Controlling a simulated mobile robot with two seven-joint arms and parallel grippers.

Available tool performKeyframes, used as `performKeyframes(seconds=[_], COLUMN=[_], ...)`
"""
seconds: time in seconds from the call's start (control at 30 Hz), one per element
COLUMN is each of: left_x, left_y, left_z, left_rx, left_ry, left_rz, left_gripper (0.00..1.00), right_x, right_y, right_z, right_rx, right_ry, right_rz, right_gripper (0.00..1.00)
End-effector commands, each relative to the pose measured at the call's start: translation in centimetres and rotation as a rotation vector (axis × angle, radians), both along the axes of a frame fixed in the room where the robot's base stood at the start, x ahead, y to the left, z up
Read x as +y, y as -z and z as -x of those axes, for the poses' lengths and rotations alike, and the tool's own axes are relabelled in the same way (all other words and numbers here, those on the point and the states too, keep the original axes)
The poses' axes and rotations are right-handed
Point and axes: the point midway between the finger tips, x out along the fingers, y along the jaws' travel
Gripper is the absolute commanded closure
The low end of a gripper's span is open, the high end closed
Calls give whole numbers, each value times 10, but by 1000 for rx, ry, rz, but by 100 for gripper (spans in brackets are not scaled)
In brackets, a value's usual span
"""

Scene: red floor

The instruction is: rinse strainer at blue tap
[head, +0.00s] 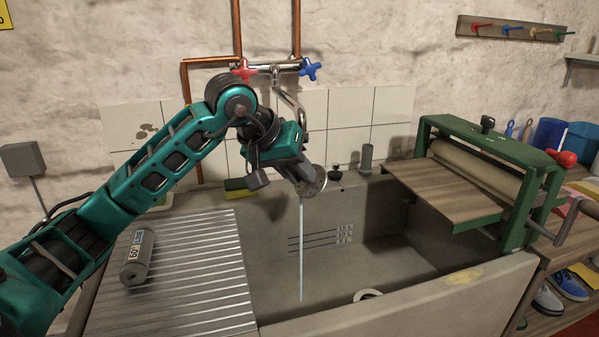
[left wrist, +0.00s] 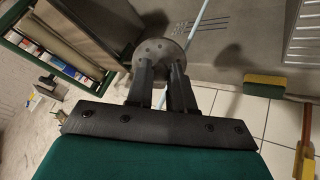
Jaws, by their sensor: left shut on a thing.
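My left gripper (head: 308,178) is shut on the strainer (head: 320,180), a small grey round disc with holes, and holds it above the sink (head: 420,265). In the left wrist view the strainer (left wrist: 158,50) sits at the tips of my gripper's fingers (left wrist: 163,82). The blue tap (head: 311,69) is on the wall pipe beside a red tap (head: 243,70). A thin stream of water (head: 301,250) falls into the sink close by the strainer. I cannot tell whether it touches the strainer. My right gripper is out of view.
A pale ring (head: 368,295) lies at the sink bottom. A ribbed drainboard (head: 205,280) with a grey cylinder (head: 138,258) is at left. A yellow-green sponge (head: 240,188) lies on the back ledge. A green-framed roller press (head: 470,175) stands over the sink's right side.

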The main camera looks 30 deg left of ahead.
Motion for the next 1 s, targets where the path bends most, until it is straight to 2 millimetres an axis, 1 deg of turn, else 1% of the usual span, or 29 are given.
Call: performKeyframes(seconds=[0.23, 0.6, 0.83, 1.0], left_x=[-2, -11, -9, -4], left_y=[-1, 0, 0, 1], left_z=[-1, -5, -5, -2], left_rx=[-1, 0, -1, -1], left_ry=[0, 0, 0, -3], left_rz=[0, 0, 0, -1], left_gripper=[100, 100, 100, 100], right_x=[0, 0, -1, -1], right_y=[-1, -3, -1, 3], right_z=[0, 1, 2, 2], right_rx=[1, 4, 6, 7], right_ry=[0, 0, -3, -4], right_rz=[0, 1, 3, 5], right_gripper=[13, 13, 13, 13])
